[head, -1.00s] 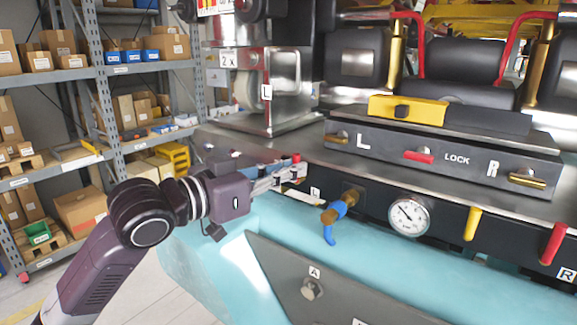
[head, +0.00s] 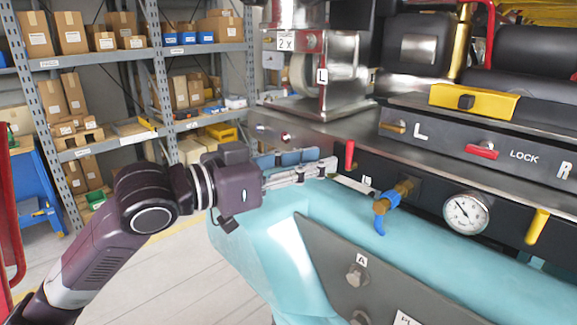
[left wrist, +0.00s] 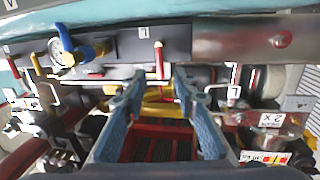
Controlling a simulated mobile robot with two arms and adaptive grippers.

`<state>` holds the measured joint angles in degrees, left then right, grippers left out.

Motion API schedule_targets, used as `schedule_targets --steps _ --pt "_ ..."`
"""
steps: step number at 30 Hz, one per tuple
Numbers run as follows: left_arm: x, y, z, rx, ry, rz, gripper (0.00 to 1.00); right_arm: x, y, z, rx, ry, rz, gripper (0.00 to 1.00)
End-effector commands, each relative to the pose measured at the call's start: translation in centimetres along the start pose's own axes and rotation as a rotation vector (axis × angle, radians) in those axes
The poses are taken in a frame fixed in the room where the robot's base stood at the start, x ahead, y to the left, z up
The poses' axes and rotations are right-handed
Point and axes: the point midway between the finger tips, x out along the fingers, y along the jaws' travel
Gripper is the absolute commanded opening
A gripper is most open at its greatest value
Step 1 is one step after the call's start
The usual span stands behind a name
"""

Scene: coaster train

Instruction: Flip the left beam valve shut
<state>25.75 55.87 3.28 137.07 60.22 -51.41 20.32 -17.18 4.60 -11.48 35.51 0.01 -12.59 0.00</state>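A red-handled lever (head: 350,155) stands upright on the dark front panel at the left, just beyond my left gripper's tips. In the left wrist view this lever (left wrist: 159,60) shows ahead, between the lines of the two fingers. My left gripper (head: 333,163) is open and empty; its spread fingers (left wrist: 158,85) show in the left wrist view. I cannot tell whether a fingertip touches the lever. A brass valve with a blue handle (head: 381,208), pointing down, sits to the right of the lever. Which handle is the left beam valve is not readable. My right gripper is not in view.
A round gauge (head: 466,213) and a yellow handle (head: 537,227) are farther right on the panel. A metal ledge (head: 330,128) juts out above. The teal body (head: 330,215) bulges below. Shelves (head: 150,62) stand at the left behind.

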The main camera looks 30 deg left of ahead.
Motion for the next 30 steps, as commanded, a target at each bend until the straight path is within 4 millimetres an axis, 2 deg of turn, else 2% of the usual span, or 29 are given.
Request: schedule_targets --steps 6,15,30 --pt "-2.6 0.0 0.2 0.001 -0.004 0.0 0.27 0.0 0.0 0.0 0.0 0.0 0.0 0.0" --pt "-4.8 0.0 0.1 -0.002 -0.002 0.001 0.27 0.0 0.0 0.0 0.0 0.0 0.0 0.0" --pt "-5.3 0.0 0.0 0.0 -0.001 0.001 0.27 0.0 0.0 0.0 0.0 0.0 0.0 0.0"
